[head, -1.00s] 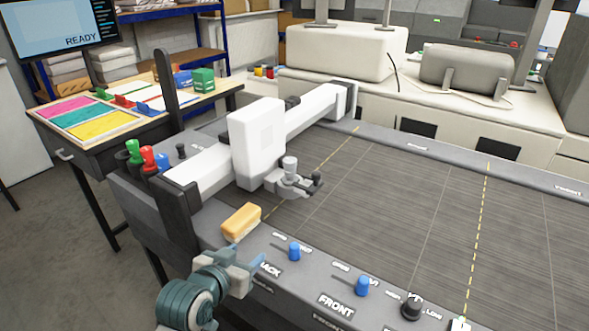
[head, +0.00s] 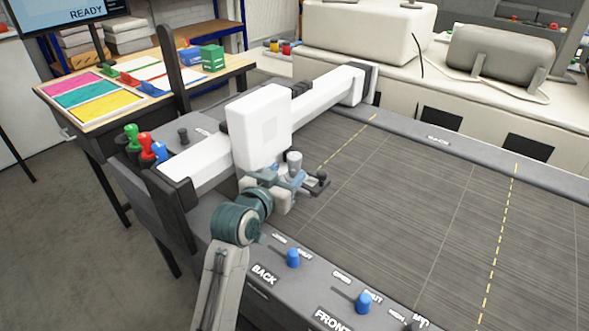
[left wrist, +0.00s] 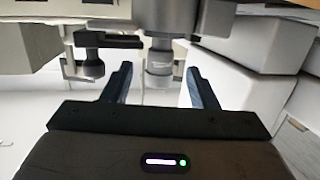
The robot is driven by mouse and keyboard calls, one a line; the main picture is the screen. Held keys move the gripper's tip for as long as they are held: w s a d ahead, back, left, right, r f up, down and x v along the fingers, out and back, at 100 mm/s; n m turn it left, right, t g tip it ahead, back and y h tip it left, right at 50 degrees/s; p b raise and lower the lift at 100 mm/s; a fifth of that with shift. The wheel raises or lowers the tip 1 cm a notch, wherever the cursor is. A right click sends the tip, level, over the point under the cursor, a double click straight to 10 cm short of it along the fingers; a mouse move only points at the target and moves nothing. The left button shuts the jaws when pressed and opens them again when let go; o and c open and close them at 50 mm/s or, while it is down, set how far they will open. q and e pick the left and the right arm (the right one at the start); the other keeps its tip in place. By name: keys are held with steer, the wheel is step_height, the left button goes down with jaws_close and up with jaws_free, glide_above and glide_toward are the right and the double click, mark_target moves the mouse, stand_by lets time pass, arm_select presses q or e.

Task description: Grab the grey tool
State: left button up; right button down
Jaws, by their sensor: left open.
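The grey tool (head: 294,160), an upright grey cylinder with a wider top, sits in a holder on the front of the white carriage (head: 258,125) of the cutting table. It also shows in the left wrist view (left wrist: 159,58), between the two fingertips and a little beyond them. My left gripper (head: 284,180) is open, close in front of the grey tool, with its blue-grey fingers spread to either side. I see no grip on the tool. A smaller black-topped tool (left wrist: 92,62) sits left of it in the left wrist view. My right gripper is not in view.
The white gantry beam (head: 325,92) crosses the cutting table (head: 420,220) behind the carriage. Blue knobs (head: 293,257) line its front edge. Green, red and blue-handled tools (head: 146,142) stand at the left end. A side table (head: 60,133) holds coloured sheets.

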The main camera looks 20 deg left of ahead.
mark_target(291, 169)
arm_select(q)
steer(key=p+x, duration=0.1)
steer(key=x, duration=0.2)
steer(key=shift+w, duration=0.4)
steer(key=shift+w+d+f+p, duration=0.1)
steer(key=shift+w+f+p, duration=0.25)
steer(key=shift+w, duration=0.3)
steer(key=shift+c, duration=0.4)
steer(key=shift+r, duration=0.1)
steer(key=c, duration=1)
